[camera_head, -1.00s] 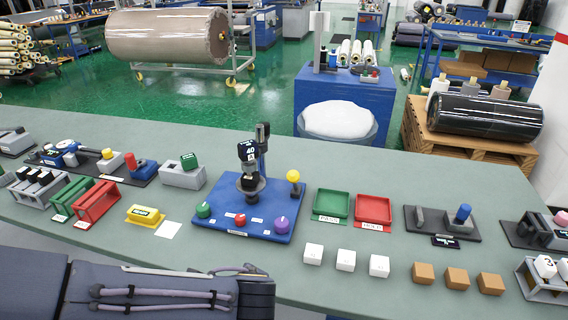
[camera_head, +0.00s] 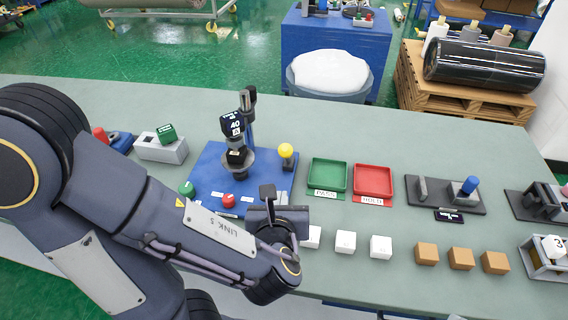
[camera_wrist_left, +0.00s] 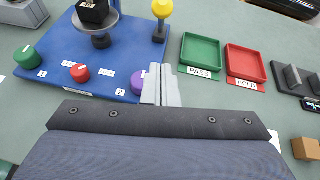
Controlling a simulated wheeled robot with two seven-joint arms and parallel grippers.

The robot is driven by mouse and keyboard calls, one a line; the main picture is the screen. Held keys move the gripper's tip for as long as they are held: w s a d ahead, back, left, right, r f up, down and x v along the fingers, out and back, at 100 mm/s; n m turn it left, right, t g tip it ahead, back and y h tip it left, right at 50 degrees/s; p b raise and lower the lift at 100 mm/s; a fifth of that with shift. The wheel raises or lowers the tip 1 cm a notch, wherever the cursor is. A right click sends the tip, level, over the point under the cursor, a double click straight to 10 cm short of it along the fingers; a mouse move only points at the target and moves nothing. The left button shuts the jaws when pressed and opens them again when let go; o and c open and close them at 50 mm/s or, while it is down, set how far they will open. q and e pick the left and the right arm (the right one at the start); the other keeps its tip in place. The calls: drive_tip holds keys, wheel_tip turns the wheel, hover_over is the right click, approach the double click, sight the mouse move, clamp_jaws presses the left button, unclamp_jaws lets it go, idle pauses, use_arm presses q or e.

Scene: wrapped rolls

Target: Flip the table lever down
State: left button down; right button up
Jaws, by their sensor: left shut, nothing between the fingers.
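A lever with a yellow ball (camera_head: 286,151) stands upright at the right rear of the blue board (camera_head: 205,165). It also shows in the left wrist view (camera_wrist_left: 162,10). A second lever-like part with a blue cap (camera_head: 469,186) stands on a dark plate at the right. My left gripper (camera_head: 268,192) is over the board's front right corner, in front of the yellow-ball lever and apart from it. In the left wrist view its pale fingers (camera_wrist_left: 167,78) are together and empty, beside the purple knob (camera_wrist_left: 137,80). My right gripper is not in view.
Green (camera_head: 328,174) and red (camera_head: 373,180) trays lie right of the board. White blocks (camera_head: 346,242) and brown blocks (camera_head: 461,258) line the front. A dark post (camera_head: 248,115) with a display (camera_head: 233,124) rises from the board. My left arm hides the table's left front.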

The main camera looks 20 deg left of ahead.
sight(286, 151)
use_arm(q)
drive_tip(key=b+x, duration=0.1)
drive_tip(key=x, duration=0.7)
drive_tip(key=shift+w+a+f, duration=0.15)
drive_tip(key=shift+f, duration=0.05)
drive_tip(key=shift+w+a+r+p, duration=0.2)
drive_tip(key=shift+w+a+p, duration=0.1)
drive_tip(key=shift+w, duration=0.4)
drive_tip(key=shift+w+a+r+p, duration=0.2)
drive_tip(key=shift+w+a+p, duration=0.1)
drive_tip(key=shift+w, duration=0.4)
drive_tip(key=shift+w+a+r+p, duration=0.2)
drive_tip(key=shift+w+a+p, duration=0.1)
drive_tip(key=shift+w, duration=0.45)
drive_tip(key=shift+w+a+r+g+p, duration=0.1)
drive_tip(key=shift+w+r+g+p, duration=0.25)
drive_tip(key=shift+r+g+p, duration=0.4)
drive_tip(key=shift+w+a+r+p, duration=0.15)
drive_tip(key=shift+w+r+p, duration=0.3)
drive_tip(key=shift+p, duration=0.45)
drive_tip(key=w+a+r+b, duration=0.1)
drive_tip(key=w+a+r, duration=0.1)
drive_tip(key=w, duration=1)
drive_tip(key=shift+a+b, duration=0.35)
drive_tip(key=shift+a, duration=0.2)
